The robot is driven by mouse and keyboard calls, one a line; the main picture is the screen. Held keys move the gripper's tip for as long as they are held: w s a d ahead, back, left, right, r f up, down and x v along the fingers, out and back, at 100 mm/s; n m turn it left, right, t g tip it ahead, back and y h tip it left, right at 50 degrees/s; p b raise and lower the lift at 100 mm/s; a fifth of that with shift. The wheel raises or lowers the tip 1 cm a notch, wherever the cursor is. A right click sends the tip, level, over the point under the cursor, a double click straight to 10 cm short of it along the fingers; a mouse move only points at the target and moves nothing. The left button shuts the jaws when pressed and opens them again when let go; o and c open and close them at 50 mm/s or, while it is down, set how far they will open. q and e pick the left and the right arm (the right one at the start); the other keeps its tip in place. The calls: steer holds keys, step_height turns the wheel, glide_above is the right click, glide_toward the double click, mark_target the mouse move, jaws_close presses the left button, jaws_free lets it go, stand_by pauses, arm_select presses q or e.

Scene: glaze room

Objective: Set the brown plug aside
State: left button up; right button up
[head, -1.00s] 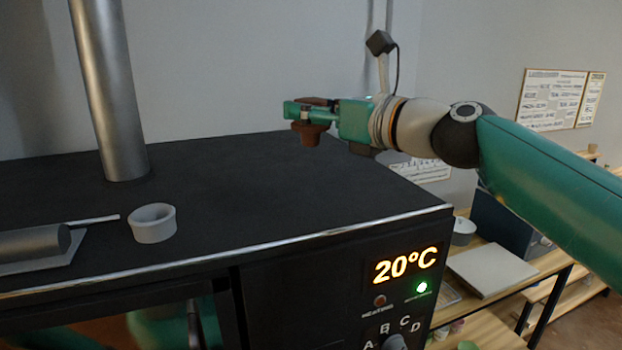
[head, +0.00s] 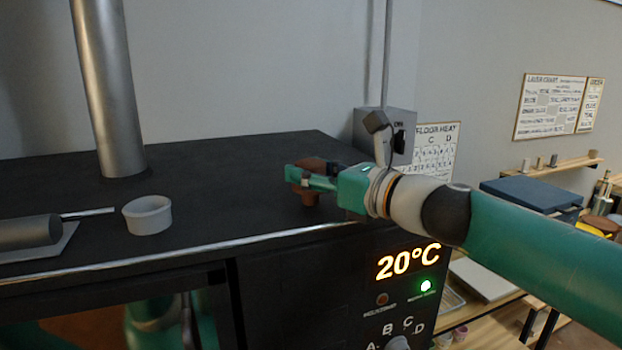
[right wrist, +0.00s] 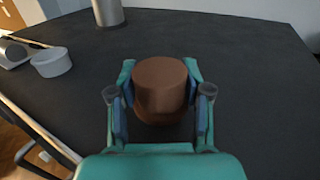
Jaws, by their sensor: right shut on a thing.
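The brown plug (head: 311,196) is a short round piece with a wider top, held upright at the right part of the black kiln top (head: 225,190). My right gripper (head: 303,178) is shut on it. In the right wrist view the plug (right wrist: 160,88) sits between the two fingers of my right gripper (right wrist: 160,95). It is low over the black surface; I cannot tell whether its base touches. My left gripper does not show clearly in the head view.
A grey ring-shaped cup (head: 148,214) stands at the front left of the kiln top, beside a grey cylinder with a rod (head: 35,232). A metal pipe (head: 108,100) rises behind them. A switch box (head: 398,135) is on the back wall. The kiln top's middle is clear.

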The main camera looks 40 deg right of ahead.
steer(key=o, duration=0.7)
steer(key=shift+f, duration=0.1)
steer(key=o, duration=0.5)
steer(key=shift+c, duration=0.2)
steer(key=shift+r, duration=0.2)
steer(key=b+v, duration=0.2)
steer(key=v, duration=1)
steer(key=shift+f, duration=0.15)
